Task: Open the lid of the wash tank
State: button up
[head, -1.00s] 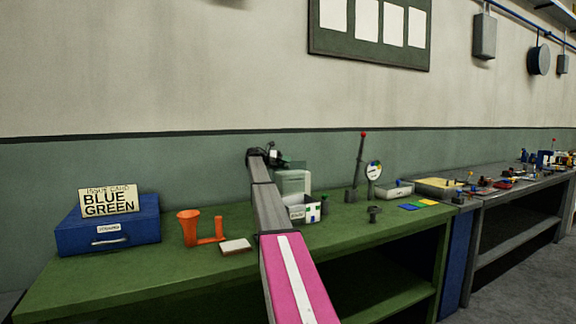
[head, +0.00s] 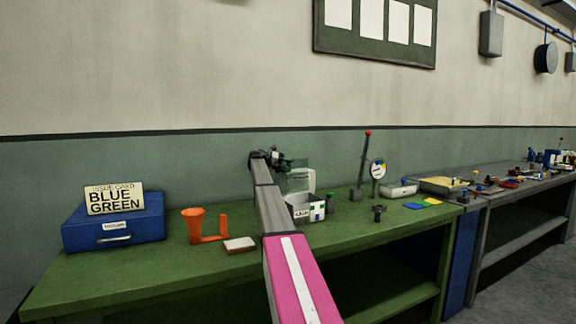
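The wash tank appears to be the pale, boxy container (head: 304,207) on the green bench, partly hidden behind my arm. It has a white front with a small label and coloured squares. A pale green, see-through panel (head: 299,180), which looks like its lid, stands up above the box; its exact angle is hard to tell. My gripper (head: 275,158) is at the far end of my arm, at the panel's upper left edge. It is small and dark, and I cannot tell whether its fingers are open, shut or touching the panel.
On the green bench (head: 150,272), a blue case (head: 140,232) with a card (head: 113,199), an orange funnel-like piece (head: 194,226) and a white-topped block (head: 239,245) stand left of my arm. A red-knobbed lever (head: 362,165), a round dial (head: 378,169) and a tray (head: 398,190) stand to the right.

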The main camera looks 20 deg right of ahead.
jog(key=shift+s+f, duration=0.2)
jog(key=shift+w+a+r, duration=0.15)
jog(key=shift+a, duration=0.25)
jog(key=v, duration=1)
jog(key=shift+w+r, duration=0.1)
